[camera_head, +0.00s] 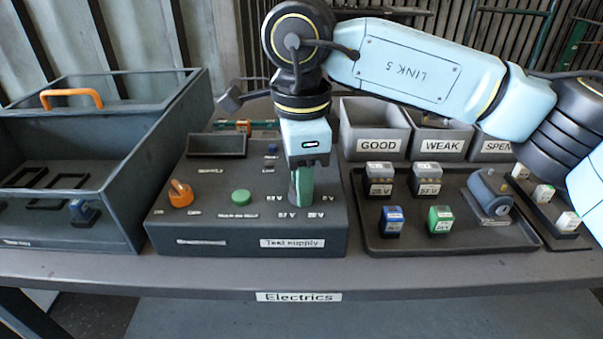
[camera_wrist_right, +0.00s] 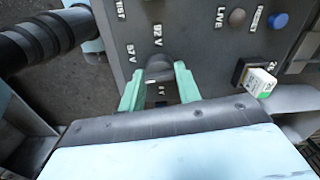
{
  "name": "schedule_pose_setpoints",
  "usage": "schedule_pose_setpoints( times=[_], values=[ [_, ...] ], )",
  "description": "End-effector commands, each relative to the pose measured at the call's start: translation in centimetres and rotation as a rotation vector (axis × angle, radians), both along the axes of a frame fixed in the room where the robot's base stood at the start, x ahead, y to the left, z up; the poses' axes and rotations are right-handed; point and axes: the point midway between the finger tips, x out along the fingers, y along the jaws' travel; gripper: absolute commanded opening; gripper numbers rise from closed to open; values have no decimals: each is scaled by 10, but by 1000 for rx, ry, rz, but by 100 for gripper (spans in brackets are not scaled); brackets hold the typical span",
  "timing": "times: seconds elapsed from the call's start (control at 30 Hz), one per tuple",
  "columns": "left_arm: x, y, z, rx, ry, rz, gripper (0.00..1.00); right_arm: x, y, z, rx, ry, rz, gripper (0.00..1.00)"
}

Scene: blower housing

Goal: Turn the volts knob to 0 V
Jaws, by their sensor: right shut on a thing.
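The volts knob (camera_wrist_right: 158,68) is a dark grey knob on the test supply (camera_head: 215,243), seen in the right wrist view between two green fingers. My right gripper (camera_head: 303,196) points straight down on the right part of the supply's top face. In the wrist view the right gripper (camera_wrist_right: 159,82) is shut on the knob. Small volt labels stand around it; one looks like 57 V and another like 92 V. In the head view the gripper hides the knob. Where the knob points I cannot tell. My left gripper is not in view.
On the supply are an orange knob (camera_head: 180,194) and a green button (camera_head: 241,197). An open grey box (camera_head: 120,190) stands left. A tray (camera_head: 385,246) with several coloured blocks lies right, with bins marked GOOD (camera_head: 375,131) and WEAK (camera_head: 441,132) behind.

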Motion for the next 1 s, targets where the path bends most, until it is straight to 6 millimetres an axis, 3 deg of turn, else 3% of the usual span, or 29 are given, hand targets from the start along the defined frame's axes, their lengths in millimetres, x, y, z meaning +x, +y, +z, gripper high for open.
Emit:
schedule_pose_setpoints(
  times=[1.0],
  values=[
    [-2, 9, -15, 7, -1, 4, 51, 0, 0, 1, 1, -2, 963, 10]
  ],
)
